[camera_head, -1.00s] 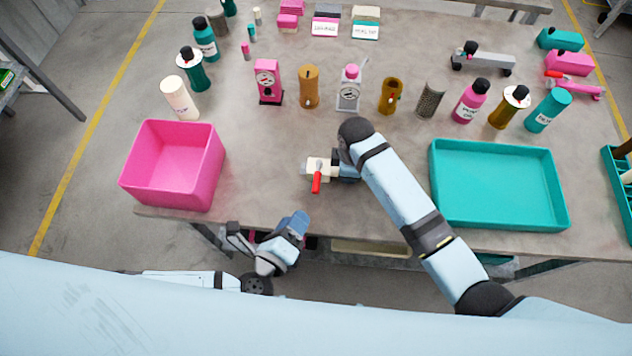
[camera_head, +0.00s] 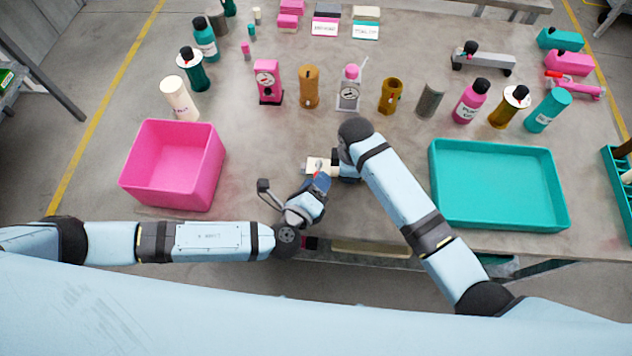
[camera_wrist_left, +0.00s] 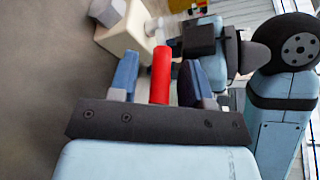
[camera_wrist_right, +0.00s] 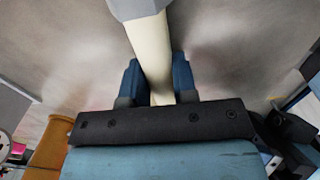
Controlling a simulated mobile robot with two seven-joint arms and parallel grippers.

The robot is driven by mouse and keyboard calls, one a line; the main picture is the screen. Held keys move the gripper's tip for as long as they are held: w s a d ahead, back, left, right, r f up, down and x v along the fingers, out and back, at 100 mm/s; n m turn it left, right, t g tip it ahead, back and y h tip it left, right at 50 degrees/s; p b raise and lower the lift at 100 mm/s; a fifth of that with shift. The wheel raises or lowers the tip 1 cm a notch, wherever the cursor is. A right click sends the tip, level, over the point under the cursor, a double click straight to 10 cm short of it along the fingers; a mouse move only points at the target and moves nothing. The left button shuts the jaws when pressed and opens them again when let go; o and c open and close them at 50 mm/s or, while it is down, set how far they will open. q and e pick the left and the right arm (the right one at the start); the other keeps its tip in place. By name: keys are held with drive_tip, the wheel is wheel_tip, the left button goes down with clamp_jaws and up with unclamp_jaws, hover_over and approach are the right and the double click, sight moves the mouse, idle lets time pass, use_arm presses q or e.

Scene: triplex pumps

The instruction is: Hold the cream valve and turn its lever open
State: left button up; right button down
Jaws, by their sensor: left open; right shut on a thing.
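The cream valve (camera_head: 316,164) is at the table's front middle, partly hidden by my arms. My right gripper (camera_wrist_right: 159,85) is shut on its cream body (camera_wrist_right: 151,48); in the head view this grip is mostly hidden behind the right arm. The red lever (camera_wrist_left: 161,75) lies between the two blue fingers of my left gripper (camera_wrist_left: 160,82), which is open around it with gaps on both sides. In the left wrist view the cream body (camera_wrist_left: 128,35) and a grey end piece (camera_wrist_left: 107,12) show beyond the fingers. In the head view the lever is mostly covered by the left gripper (camera_head: 322,182).
A pink bin (camera_head: 140,195) stands to the left and a teal tray (camera_head: 500,217) to the right. Several bottles, a pink gauge block (camera_head: 268,80) and a brown cylinder (camera_head: 309,88) stand behind the valve. The table between the bin and the valve is mostly clear.

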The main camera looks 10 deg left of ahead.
sight(315, 174)
use_arm(q)
drive_tip(key=shift+c, duration=0.2)
clamp_jaws()
drive_tip(key=shift+a, duration=0.1)
drive_tip(key=shift+a+m+g+h, duration=0.35)
drive_tip(key=shift+m+h, duration=0.2)
drive_tip(key=shift+h, duration=0.15)
drive_tip(key=shift+a+m+g+h, duration=0.3)
drive_tip(key=shift+m+h, duration=0.25)
drive_tip(key=shift+h, duration=0.15)
drive_tip(key=shift+w+a+m+g+h, duration=0.2)
drive_tip(key=shift+a+m+g+h, duration=0.2)
drive_tip(key=shift+m+g+h, duration=0.55)
drive_tip(key=shift+w+a+m+g+h, duration=0.2)
drive_tip(key=shift+a+m+g+h, duration=0.2)
drive_tip(key=shift+m+g+h, duration=0.55)
drive_tip(key=shift+t, duration=0.25)
drive_tip(key=shift+o, duration=0.2)
unclamp_jaws()
